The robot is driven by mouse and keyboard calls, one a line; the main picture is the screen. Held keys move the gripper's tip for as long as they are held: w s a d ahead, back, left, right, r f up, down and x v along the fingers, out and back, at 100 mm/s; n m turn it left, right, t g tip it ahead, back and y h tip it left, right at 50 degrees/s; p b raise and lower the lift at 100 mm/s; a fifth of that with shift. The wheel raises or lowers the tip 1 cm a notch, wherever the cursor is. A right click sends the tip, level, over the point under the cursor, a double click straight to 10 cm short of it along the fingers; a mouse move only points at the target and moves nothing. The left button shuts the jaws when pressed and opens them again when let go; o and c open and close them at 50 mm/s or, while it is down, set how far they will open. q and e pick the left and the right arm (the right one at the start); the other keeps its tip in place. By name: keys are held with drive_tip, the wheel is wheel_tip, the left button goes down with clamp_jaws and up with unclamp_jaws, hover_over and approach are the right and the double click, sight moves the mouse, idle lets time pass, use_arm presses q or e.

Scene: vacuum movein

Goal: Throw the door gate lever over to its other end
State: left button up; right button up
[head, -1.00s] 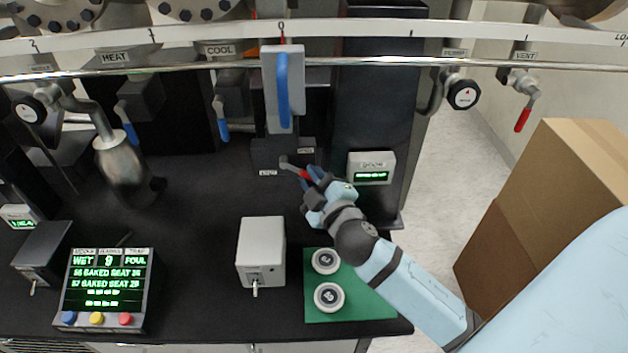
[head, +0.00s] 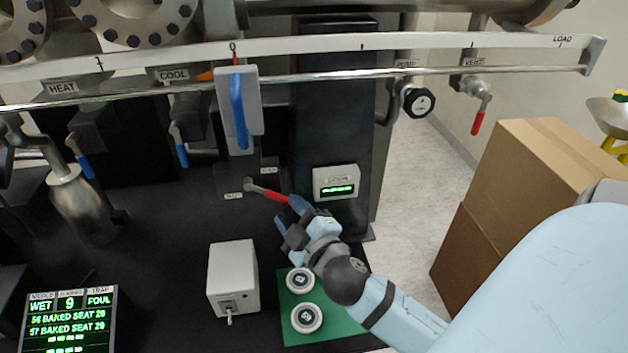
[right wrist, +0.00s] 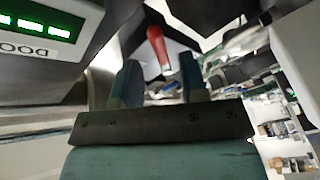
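The door gate lever (head: 268,193) has a grey pivot end and a red handle, and points right and slightly toward me from the base of the dark column. Its red handle also shows in the right wrist view (right wrist: 157,46). Small plates sit left of and behind the pivot; I cannot read them clearly. My right gripper (head: 290,213) is at the handle's free end. In the right wrist view its two blue fingers (right wrist: 160,78) are apart, with the handle in line with the gap, around or just beyond the fingertips. My left gripper is not in view.
A door display box (head: 336,183) with green text stands just right of the lever. A grey switch box (head: 232,277) and a green mat (head: 330,328) with two round pieces are nearer me. Blue-handled valves hang at the left. Cardboard boxes (head: 535,190) stand at the right.

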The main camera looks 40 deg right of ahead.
drive_tip(key=s+a+b, duration=0.1)
drive_tip(key=s+b, duration=0.1)
drive_tip(key=s, duration=0.7)
drive_tip(key=shift+f, duration=0.3)
